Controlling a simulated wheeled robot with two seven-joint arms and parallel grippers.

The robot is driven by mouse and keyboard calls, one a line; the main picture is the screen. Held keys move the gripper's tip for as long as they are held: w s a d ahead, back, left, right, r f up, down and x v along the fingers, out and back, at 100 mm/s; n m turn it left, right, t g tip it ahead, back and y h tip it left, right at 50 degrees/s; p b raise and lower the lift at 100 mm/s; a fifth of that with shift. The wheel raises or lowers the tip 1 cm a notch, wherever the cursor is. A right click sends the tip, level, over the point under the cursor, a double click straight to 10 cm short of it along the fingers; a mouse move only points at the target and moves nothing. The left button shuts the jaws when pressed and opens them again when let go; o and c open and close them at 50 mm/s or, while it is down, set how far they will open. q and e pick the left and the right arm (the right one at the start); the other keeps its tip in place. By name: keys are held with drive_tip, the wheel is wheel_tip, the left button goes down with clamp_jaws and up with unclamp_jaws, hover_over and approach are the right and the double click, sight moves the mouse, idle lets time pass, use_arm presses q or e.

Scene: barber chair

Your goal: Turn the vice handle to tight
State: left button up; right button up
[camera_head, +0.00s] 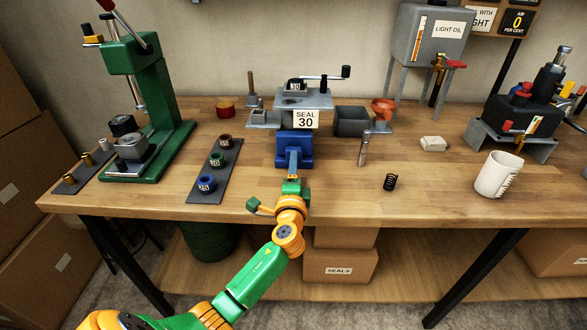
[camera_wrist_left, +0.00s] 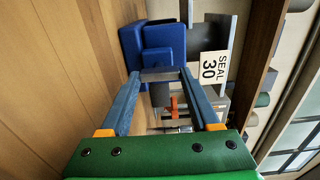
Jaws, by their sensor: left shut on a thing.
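The blue vice (camera_head: 290,142) is fixed at the front middle of the workbench, below a grey fixture with a SEAL 30 sign (camera_head: 305,119). My left gripper (camera_head: 294,153) reaches to the front of the vice from below. In the left wrist view, the blue vice (camera_wrist_left: 138,48) lies just beyond the fingertips of this gripper (camera_wrist_left: 163,75). The fingers are shut on a short grey piece at the vice's front, which appears to be the vice handle (camera_wrist_left: 162,75). My right gripper is not in view.
A green press (camera_head: 137,75) stands at left, with a dark strip of coloured rings (camera_head: 216,166) beside it. A black spring (camera_head: 390,182), a white measuring cup (camera_head: 495,175) and a grey bin (camera_head: 351,121) are on the right. The bench front between strip and spring is clear.

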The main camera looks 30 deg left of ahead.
use_arm(q)
drive_tip(key=shift+r, duration=0.1)
drive_tip(key=o, duration=1.4)
drive_tip(key=shift+a, duration=0.1)
drive_tip(key=shift+c, duration=0.2)
drive_tip(key=v, duration=0.7)
